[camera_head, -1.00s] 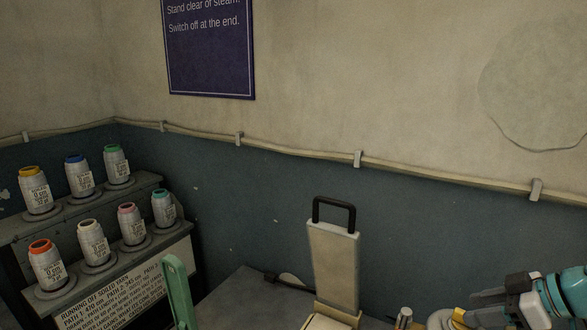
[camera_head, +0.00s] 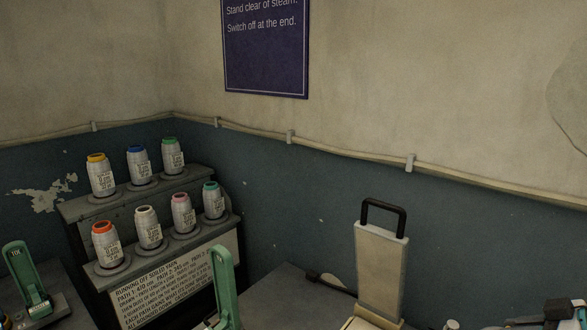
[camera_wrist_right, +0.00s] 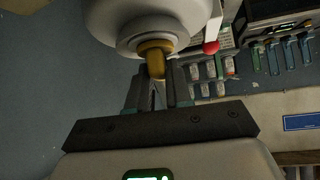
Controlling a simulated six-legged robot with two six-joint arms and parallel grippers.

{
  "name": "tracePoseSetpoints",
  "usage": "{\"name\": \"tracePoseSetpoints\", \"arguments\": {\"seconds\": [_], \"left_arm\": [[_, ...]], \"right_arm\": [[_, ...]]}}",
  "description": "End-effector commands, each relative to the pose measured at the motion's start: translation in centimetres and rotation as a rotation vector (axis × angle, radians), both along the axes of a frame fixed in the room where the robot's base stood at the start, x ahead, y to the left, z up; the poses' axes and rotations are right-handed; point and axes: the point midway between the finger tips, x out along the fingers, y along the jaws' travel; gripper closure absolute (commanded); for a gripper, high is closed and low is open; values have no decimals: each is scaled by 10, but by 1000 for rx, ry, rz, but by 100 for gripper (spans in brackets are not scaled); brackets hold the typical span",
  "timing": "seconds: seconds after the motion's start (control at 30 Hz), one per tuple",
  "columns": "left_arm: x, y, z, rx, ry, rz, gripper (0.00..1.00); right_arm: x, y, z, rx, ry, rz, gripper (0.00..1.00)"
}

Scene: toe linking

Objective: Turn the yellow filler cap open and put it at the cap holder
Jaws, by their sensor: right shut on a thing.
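The yellow filler cap (camera_wrist_right: 156,62) shows in the right wrist view, under the rounded pale vessel (camera_wrist_right: 112,22) and against its round neck. My right gripper (camera_wrist_right: 158,88) is shut on the cap. I cannot tell whether the cap has turned or is still seated. In the head view only part of my right gripper (camera_head: 520,321) shows at the lower right edge, and the cap is not visible there. My left gripper is in neither view. I cannot pick out the cap holder.
A stepped rack (camera_head: 88,242) with several yarn cones stands at left in the head view. Green levers (camera_head: 225,290) rise at the bottom. A cream upright with a black handle (camera_head: 381,255) stands right of centre. The right wrist view shows a red ball knob (camera_wrist_right: 211,47).

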Motion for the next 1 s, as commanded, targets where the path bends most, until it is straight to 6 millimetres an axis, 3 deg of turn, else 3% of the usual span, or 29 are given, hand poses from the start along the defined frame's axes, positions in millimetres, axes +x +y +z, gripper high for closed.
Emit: {"name": "tracePoseSetpoints", "arguments": {"seconds": [0.93,0.97,1.0], "left_arm": [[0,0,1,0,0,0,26],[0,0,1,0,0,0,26],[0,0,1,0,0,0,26]], "right_arm": [[0,0,13,1,-1,0,100],[0,0,13,1,-1,0,88],[0,0,13,1,-1,0,100]]}}
